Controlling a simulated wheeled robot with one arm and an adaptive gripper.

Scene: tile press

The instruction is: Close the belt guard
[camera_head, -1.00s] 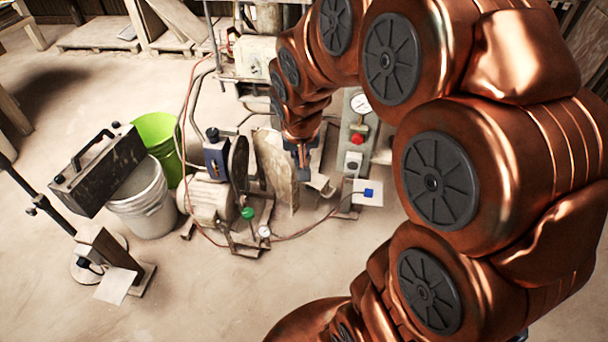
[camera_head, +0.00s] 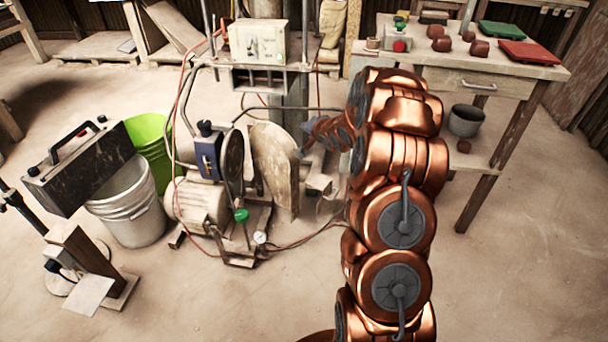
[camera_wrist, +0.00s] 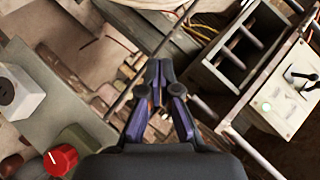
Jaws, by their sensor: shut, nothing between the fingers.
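The belt guard, a worn beige plate (camera_head: 272,160), stands upright in the head view, swung out from the dark pulley wheel (camera_head: 234,158). A gap shows between the plate and the wheel, so it stands open. My gripper (camera_head: 301,153) is at the plate's right edge, on the side away from the wheel. I cannot tell whether it touches the plate. In the wrist view my gripper (camera_wrist: 160,68) has its fingers together with nothing between them. The guard is not clear in that view.
A motor (camera_head: 198,200) and a green knob (camera_head: 241,215) sit beside the wheel. Buckets (camera_head: 135,210) stand at left, a wooden table (camera_head: 520,68) at right. A red knob (camera_wrist: 60,160) and a switch panel (camera_wrist: 290,95) show in the wrist view. Front floor is clear.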

